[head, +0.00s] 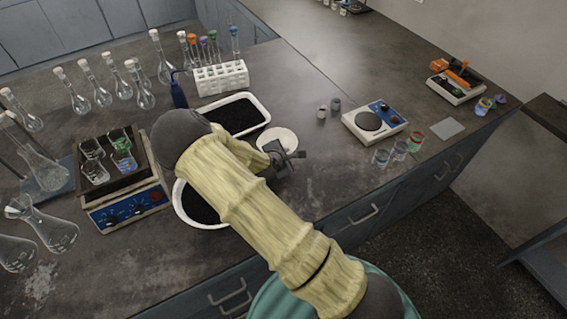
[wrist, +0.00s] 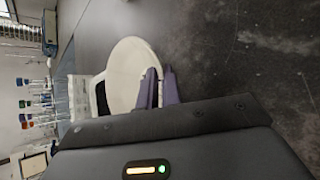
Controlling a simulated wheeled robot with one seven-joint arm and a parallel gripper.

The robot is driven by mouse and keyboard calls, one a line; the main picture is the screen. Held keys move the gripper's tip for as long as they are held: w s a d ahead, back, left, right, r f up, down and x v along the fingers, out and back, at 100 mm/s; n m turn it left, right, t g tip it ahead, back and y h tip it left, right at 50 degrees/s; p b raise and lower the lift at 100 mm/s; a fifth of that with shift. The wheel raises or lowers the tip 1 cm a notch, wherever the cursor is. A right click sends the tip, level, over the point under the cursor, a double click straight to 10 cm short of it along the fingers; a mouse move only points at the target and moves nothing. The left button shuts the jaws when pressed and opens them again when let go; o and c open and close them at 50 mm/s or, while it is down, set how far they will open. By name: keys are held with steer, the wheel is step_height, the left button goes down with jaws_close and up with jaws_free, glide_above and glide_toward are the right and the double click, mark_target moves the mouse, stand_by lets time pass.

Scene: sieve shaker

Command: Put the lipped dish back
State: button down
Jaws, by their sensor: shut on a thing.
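The lipped dish (head: 277,137) is round, white and shallow, and it is just beyond my gripper (head: 285,158) over the middle of the bench. In the wrist view, the dish (wrist: 125,65) fills the middle, and the purple fingers of my gripper (wrist: 159,88) are close together at its near edge. My gripper is shut on the dish's rim. I cannot tell whether the dish touches the bench. Part of the dish is hidden behind my gripper in the head view.
A white-rimmed rectangular tray of dark grains (head: 262,103) lies just behind the dish. A round white-rimmed pan of dark grains (head: 183,205) is partly under my arm. A balance (head: 374,122) stands to the right, with beakers (head: 400,149) near the front edge. A tube rack (head: 220,77) stands behind.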

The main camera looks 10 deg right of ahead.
steer(key=shift+f, duration=0.85)
steer(key=shift+f+p, duration=0.35)
steer(key=shift+f, duration=1.55)
steer(key=shift+f, duration=0.1)
steer(key=c, duration=1.6)
jaws_free()
steer(key=b+v, duration=0.1)
steer(key=v, duration=1.1)
